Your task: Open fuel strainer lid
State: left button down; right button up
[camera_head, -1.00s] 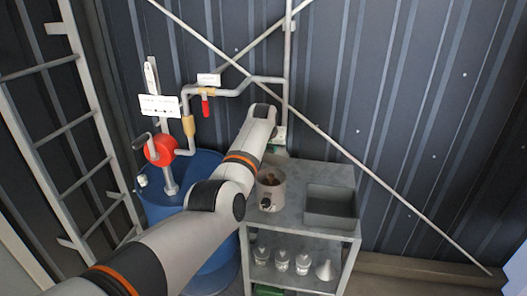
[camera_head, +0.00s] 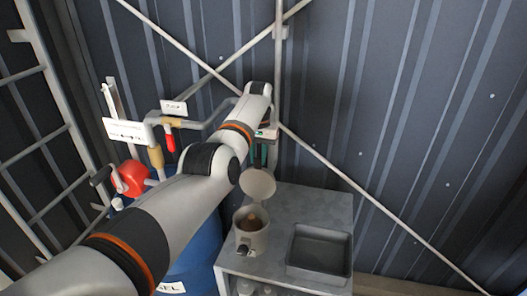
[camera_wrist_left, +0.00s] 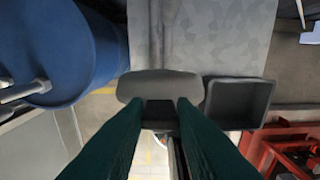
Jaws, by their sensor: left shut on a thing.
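The fuel strainer (camera_head: 251,236) is a light grey pot with a brownish inside, on the metal cart beside the blue drum. Its round pale lid (camera_head: 259,183) stands tilted up at the back of the pot, so the mouth shows open. My left gripper (camera_head: 265,155), with dark green fingers, is right above the lid's upper edge. In the left wrist view the lid (camera_wrist_left: 135,88) lies across the fingertips, and the gripper (camera_wrist_left: 159,106) is shut on a dark part at its edge. The exact contact is partly hidden. My right gripper is not in view.
A grey open tray (camera_head: 318,250) sits right of the strainer on the cart (camera_head: 300,202). The blue drum (camera_head: 200,238) with a red pump (camera_head: 132,178) stands at the left. A pipe with a red-handled valve (camera_head: 170,138) runs along the wall behind.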

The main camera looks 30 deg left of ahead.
pick_arm(q)
jog(key=shift+w+f, duration=0.15)
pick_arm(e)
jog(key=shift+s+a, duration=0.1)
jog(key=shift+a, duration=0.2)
pick_arm(q)
jog(key=c, duration=1.2)
grip_release()
